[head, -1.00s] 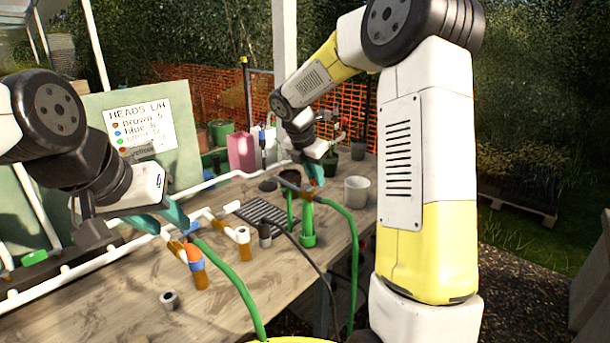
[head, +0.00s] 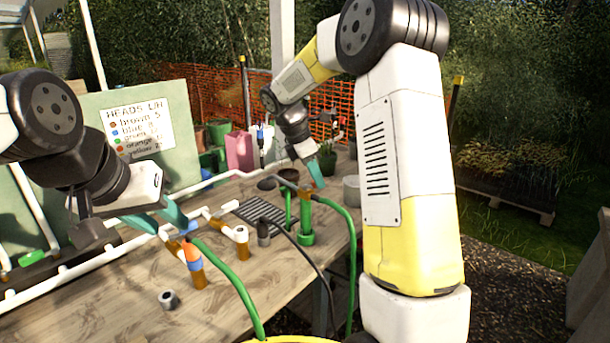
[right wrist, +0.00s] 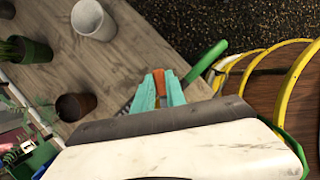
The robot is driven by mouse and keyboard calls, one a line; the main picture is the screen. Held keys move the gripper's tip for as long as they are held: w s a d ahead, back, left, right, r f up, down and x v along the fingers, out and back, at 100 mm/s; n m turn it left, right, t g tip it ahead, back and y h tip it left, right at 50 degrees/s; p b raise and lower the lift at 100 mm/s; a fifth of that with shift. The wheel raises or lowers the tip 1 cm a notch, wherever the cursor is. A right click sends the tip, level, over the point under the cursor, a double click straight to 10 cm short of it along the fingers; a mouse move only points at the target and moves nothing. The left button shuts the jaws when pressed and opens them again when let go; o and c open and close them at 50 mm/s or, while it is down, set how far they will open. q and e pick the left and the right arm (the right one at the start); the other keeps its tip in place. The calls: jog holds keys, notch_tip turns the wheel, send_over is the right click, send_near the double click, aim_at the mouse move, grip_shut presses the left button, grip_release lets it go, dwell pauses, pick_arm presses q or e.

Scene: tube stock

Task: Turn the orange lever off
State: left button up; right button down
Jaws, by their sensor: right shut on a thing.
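My right gripper (head: 317,182) is at the top of the upright green fitting (head: 306,215) at the far side of the bench. In the right wrist view its teal fingers (right wrist: 160,98) are closed around a small orange piece (right wrist: 158,80), which looks like the orange lever.
A green hose (head: 235,280) and a dark hose run across the bench (head: 110,300) front. A black grid (head: 262,213) lies left of the green fitting. A pale cup (right wrist: 92,18) and a brown pot (right wrist: 75,105) stand nearby. A loose grey ring (head: 168,299) lies in front.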

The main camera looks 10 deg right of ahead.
aim_at(307, 185)
jog(key=m+g, duration=0.1)
jog(key=m, duration=0.2)
jog(key=s+m+g+y, duration=0.1)
jog(key=m, duration=0.3)
jog(key=s+a+m+g, duration=0.1)
jog(key=m+g, duration=0.1)
jog(key=m, duration=0.2)
jog(key=shift+s+y, duration=0.25)
jog(key=shift+y, duration=0.05)
dwell(0.4)
jog(key=c, duration=1.4)
grip_release()
jog(key=shift+o, duration=0.2)
jog(key=shift+r, duration=0.1)
jog(key=v, duration=0.7)
jog(key=shift+a+r, duration=0.15)
jog(key=shift+r, duration=0.15)
